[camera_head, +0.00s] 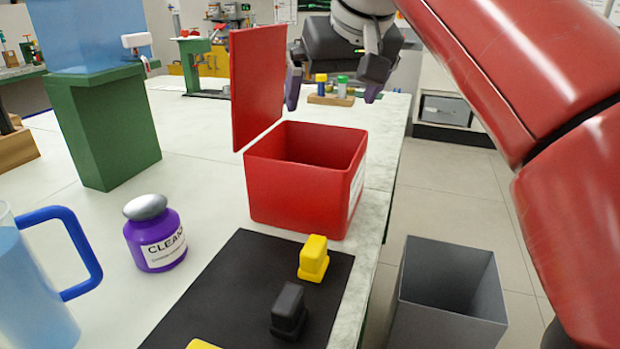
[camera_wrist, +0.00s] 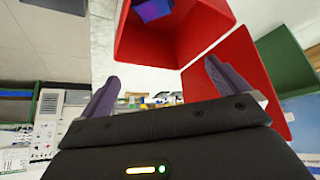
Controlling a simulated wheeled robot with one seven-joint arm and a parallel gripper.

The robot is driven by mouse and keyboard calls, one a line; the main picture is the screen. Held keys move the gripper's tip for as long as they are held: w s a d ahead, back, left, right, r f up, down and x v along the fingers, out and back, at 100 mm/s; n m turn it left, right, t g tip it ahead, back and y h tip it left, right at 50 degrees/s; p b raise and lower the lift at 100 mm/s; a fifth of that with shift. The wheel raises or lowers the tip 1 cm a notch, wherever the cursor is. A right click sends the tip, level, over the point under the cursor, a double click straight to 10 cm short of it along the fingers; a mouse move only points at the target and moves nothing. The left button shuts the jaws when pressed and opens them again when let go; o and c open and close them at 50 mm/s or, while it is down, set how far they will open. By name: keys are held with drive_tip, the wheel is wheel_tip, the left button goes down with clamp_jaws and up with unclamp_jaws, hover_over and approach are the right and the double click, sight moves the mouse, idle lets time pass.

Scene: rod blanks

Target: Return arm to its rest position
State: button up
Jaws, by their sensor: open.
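My gripper (camera_head: 333,92) is open, with its two purple-grey fingers apart and nothing between them. In the head view it hangs above and behind the red box (camera_head: 290,205). The box stands on the table with its lid (camera_head: 257,85) raised upright at its left. In the wrist view my gripper (camera_wrist: 160,88) shows its fingers spread, with the red box (camera_wrist: 150,45) beyond them. A purple item (camera_wrist: 153,9) lies inside the box in the wrist view. My red arm comes in from the right in the head view.
A black mat (camera_head: 235,285) holds yellow and black blocks. A purple cleaner bottle (camera_head: 155,235), a blue-handled jug (camera_head: 30,290) and a green stand (camera_head: 112,130) are on the table (camera_head: 200,185). A grey bin (camera_head: 447,295) stands on the floor at right.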

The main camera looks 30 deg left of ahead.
drive_tip(key=d+f+m+h, duration=0.1)
drive_tip(key=d+f, duration=0.2)
drive_tip(key=d, duration=0.4)
drive_tip(key=d+f+m+t, duration=0.1)
drive_tip(key=d+f+m, duration=0.15)
drive_tip(key=d, duration=0.35)
drive_tip(key=d+f+m+h, duration=0.1)
drive_tip(key=d+f, duration=0.3)
drive_tip(key=d, duration=0.3)
drive_tip(key=s+d+f+m+h, duration=0.1)
drive_tip(key=s+d+f+m, duration=0.1)
drive_tip(key=s+d+f, duration=0.5)
drive_tip(key=s+d+f+m+h, duration=0.1)
drive_tip(key=s+d+f+m, duration=0.1)
drive_tip(key=s+d+f, duration=0.5)
wheel_tip(320, 180, down, 6)
drive_tip(key=shift+d+f+h, duration=0.15)
drive_tip(key=shift+d+h, duration=0.15)
drive_tip(key=shift+m, duration=0.25)
drive_tip(key=shift+c, duration=0.4)
